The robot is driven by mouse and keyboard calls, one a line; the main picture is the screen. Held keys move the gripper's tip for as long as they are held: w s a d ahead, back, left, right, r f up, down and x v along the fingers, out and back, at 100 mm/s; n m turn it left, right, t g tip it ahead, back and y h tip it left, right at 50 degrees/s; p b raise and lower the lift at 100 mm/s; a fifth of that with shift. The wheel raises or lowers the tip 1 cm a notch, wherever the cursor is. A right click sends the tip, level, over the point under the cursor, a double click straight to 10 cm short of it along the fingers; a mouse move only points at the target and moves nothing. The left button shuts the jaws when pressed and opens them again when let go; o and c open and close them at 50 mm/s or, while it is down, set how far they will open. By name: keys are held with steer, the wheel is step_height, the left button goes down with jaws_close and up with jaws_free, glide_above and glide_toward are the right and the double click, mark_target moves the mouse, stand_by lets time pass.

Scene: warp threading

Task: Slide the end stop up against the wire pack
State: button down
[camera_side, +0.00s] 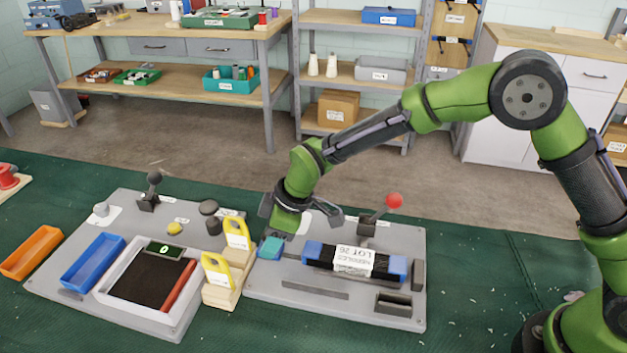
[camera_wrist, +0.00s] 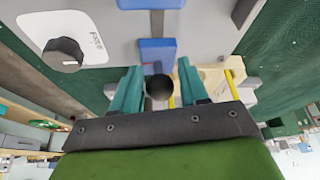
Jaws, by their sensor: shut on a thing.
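The end stop (camera_wrist: 157,50) is a blue block on a grey rail in the wrist view, with a dark round knob (camera_wrist: 159,88) at it. My gripper (camera_wrist: 159,92) is shut on the end stop by this knob, between its teal fingers. In the side view my gripper (camera_side: 270,247) is low at the left end of the rail, and its fingers mostly hide the stop. The wire pack (camera_side: 352,260), dark with a white lot label, lies to the right between blue blocks. A short stretch of rail shows between my fingers and the pack. The pack is not seen in the wrist view.
A red-knobbed lever (camera_side: 394,201) stands behind the pack. Wooden blocks with yellow-framed tags (camera_side: 237,233) stand close left of my gripper. A dark slotted block (camera_side: 394,303) is at the grey plate's front right. A black knob (camera_wrist: 63,55) shows in the wrist view.

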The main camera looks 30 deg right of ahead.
steer(key=shift+s+d, duration=0.85)
steer(key=shift+d, duration=0.3)
steer(key=c, duration=0.9)
jaws_free()
steer(key=shift+a, duration=0.1)
steer(key=v, duration=1.7)
steer(key=shift+w, duration=0.1)
